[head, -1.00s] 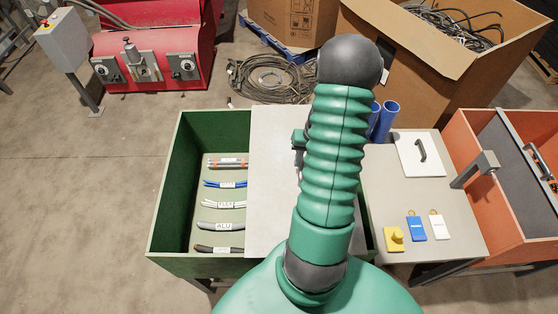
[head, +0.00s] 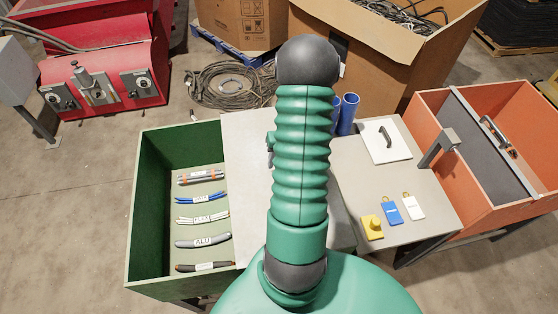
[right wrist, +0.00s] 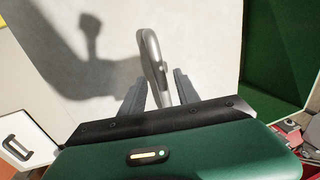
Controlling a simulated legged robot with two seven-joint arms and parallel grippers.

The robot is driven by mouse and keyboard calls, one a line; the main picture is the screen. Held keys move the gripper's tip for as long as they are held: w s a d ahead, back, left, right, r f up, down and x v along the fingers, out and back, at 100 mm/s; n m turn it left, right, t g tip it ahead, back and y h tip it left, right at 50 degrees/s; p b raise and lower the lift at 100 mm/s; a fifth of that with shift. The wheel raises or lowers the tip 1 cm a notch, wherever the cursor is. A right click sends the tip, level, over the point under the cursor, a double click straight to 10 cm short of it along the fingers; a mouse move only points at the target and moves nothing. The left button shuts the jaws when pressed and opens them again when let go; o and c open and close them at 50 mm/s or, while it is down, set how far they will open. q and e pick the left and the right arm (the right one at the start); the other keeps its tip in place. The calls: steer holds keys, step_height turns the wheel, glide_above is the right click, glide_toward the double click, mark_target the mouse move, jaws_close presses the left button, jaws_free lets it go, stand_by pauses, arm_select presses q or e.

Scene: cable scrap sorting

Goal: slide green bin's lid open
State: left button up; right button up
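The green bin (head: 145,205) stands left of centre in the head view, its left part uncovered. Its pale grey sliding lid (head: 245,165) covers the part to the right, partly hidden behind my own green body. In the right wrist view a grey bar handle (right wrist: 152,60) stands up from the lid (right wrist: 190,30). My right gripper (right wrist: 160,92) is open, with one finger on each side of the handle and gaps visible. Only a small part of my right arm or gripper peeks out in the head view. My left gripper is not in view.
Cable pieces (head: 203,218) lie labelled inside the green bin. A table (head: 345,180) at right holds a white plate with handle (head: 385,140), blue tubes (head: 347,113) and coloured tags (head: 390,212). An orange bin (head: 480,225) stands further right. A cable coil (head: 225,85) lies on the floor behind.

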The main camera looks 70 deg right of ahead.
step_height(320, 180, up, 16)
steer(key=s+d, duration=0.1)
steer(key=s, duration=0.1)
steer(key=shift+s+d+r, duration=0.25)
steer(key=shift+s+d, duration=0.05)
steer(key=shift+s, duration=0.1)
